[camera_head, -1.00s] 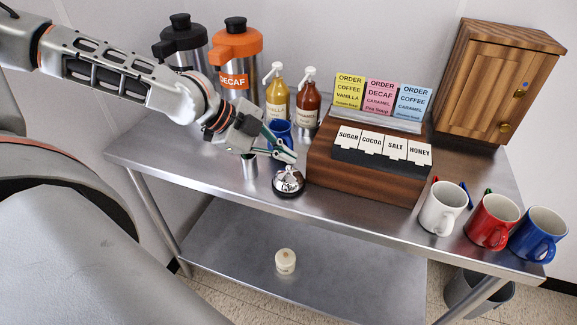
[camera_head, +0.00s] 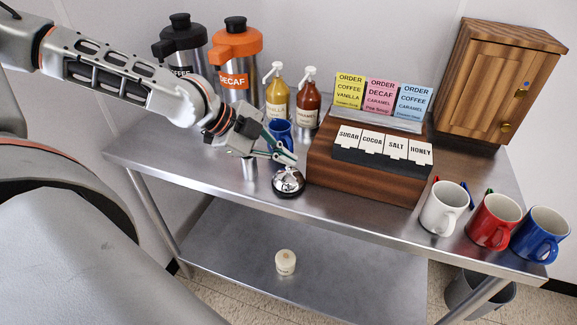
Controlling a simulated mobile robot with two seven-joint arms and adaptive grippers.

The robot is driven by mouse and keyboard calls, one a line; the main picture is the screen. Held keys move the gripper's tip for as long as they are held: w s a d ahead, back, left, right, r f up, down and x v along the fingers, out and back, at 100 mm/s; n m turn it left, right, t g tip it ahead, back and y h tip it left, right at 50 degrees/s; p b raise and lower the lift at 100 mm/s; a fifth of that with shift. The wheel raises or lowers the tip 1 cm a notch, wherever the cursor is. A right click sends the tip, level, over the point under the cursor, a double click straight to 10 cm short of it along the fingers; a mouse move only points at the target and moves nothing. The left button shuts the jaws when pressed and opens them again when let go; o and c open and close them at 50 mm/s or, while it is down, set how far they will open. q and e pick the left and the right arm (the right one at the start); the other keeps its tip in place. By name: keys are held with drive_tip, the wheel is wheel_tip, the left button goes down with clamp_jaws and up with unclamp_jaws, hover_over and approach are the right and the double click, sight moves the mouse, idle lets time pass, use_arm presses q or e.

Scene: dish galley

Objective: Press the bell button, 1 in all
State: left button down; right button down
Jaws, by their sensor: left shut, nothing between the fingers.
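The bell (camera_head: 288,182) is a silver dome on a dark base, on the steel table left of the wooden box. My left gripper (camera_head: 291,160) is shut and empty, its fingertips just above the bell's top. The bell's button is hidden or too small to make out at the fingertips, so I cannot tell whether they touch it. My right gripper is not in view.
The wooden box (camera_head: 362,184) with labelled lids stands close right of the bell. A blue cup (camera_head: 281,131) and two pump bottles stand behind the gripper. Coffee (camera_head: 183,52) and decaf (camera_head: 236,50) jugs stand behind my arm. Mugs (camera_head: 443,208) line the right end.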

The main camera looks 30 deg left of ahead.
sight(286, 168)
use_arm(q)
drive_tip(key=shift+f, duration=0.25)
drive_tip(key=shift+f+b, duration=0.3)
drive_tip(key=shift+b, duration=0.15)
idle(0.5)
drive_tip(key=shift+r, duration=0.15)
drive_tip(key=shift+r+p, duration=0.85)
drive_tip(key=shift+p, duration=0.15)
drive_tip(key=shift+r+p, duration=0.9)
wheel_tip(286, 168, up, 3)
drive_tip(key=p, duration=0.3)
drive_tip(key=shift+r, duration=0.1)
